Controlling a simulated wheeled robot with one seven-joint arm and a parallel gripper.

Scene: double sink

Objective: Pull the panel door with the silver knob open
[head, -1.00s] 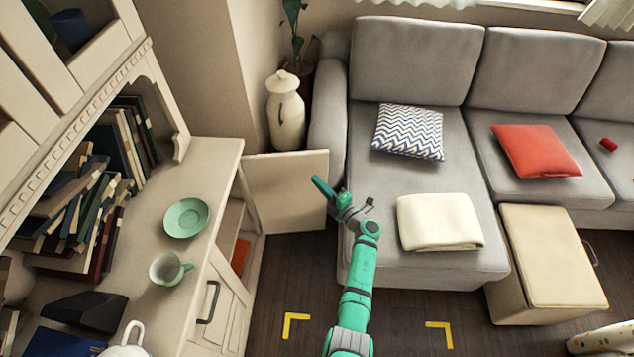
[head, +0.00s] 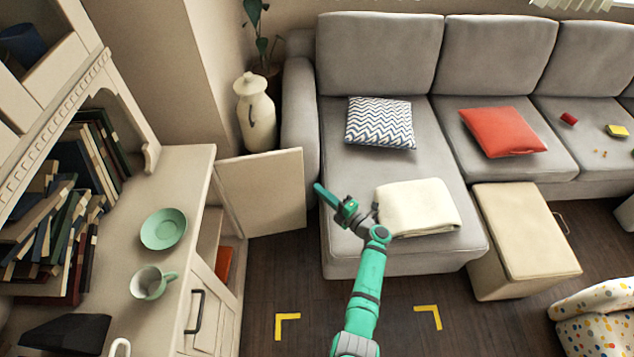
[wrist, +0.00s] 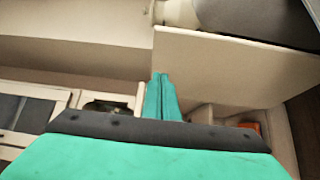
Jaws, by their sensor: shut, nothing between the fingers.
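The panel door (head: 262,192) of the cream cabinet stands swung wide open, out from the cabinet front toward the sofa. It also shows in the wrist view (wrist: 235,68). I cannot make out its silver knob in either view. My gripper (head: 319,190) is shut and empty, just right of the door's free edge in the head view, over the sofa's front. In the wrist view its closed green fingers (wrist: 161,92) point toward the cabinet, with the door beyond and to the right. An orange-red item (head: 224,265) shows inside the open compartment.
Another cabinet door with a dark handle (head: 195,311) is closed. A green plate (head: 163,229) and a green cup (head: 152,283) stand on the cabinet top. The grey sofa (head: 345,262) is behind my arm. Dark floor (head: 275,280) is free in front of the cabinet.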

